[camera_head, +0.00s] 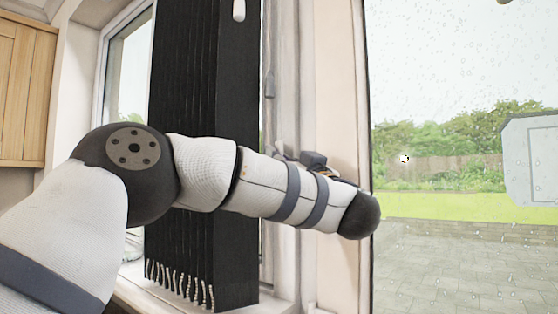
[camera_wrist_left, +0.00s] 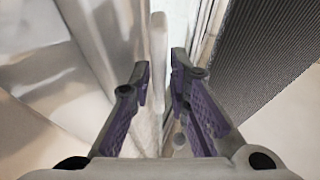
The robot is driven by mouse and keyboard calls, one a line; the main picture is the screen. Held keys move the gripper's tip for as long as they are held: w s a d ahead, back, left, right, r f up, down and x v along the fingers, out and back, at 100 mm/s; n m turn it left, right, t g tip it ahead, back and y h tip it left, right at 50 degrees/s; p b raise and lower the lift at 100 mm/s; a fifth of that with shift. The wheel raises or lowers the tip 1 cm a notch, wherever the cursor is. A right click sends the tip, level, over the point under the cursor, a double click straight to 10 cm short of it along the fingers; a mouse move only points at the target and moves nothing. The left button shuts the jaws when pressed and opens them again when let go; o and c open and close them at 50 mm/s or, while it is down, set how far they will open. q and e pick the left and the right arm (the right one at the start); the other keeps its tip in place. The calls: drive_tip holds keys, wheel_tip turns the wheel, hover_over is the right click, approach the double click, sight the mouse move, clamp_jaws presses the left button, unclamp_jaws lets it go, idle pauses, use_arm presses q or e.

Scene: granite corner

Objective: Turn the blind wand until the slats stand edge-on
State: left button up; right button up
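The black vertical blind slats (camera_head: 190,75) hang close together at the left of the window. Their dark ribbed surface shows at the right of the left wrist view (camera_wrist_left: 265,50). A white rounded rod end (camera_head: 238,10) hangs before the slats at the top; I cannot tell whether it is the wand. In the left wrist view a pale upright rod (camera_wrist_left: 158,35), likely the wand, stands between my left gripper's fingers (camera_wrist_left: 160,64). The fingers are apart; I see no contact with the rod. In the head view my forearm mostly hides this gripper. My right gripper is not in view.
A grey cord weight (camera_head: 269,84) hangs right of the slats. A pale window post (camera_head: 335,80) stands behind my forearm, with a rain-spotted pane to its right. A wooden cabinet (camera_head: 25,90) is at the left. Bead chains (camera_head: 180,285) hang at the slats' lower ends above the sill.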

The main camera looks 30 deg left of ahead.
use_arm(q)
drive_tip(key=shift+c, duration=0.3)
clamp_jaws()
drive_tip(key=n+g, duration=0.1)
drive_tip(key=n+g+y, duration=0.1)
drive_tip(key=g, duration=0.1)
drive_tip(key=shift+w+d+f+y, duration=0.1)
drive_tip(key=shift+w+f+y, duration=0.05)
drive_tip(key=shift+y, duration=0.15)
drive_tip(key=shift+n+g, duration=0.3)
drive_tip(key=shift+g, duration=0.4)
drive_tip(key=shift+o, duration=0.3)
unclamp_jaws()
drive_tip(key=shift+s, duration=0.2)
drive_tip(key=v, duration=1.1)
drive_tip(key=shift+d, duration=0.4)
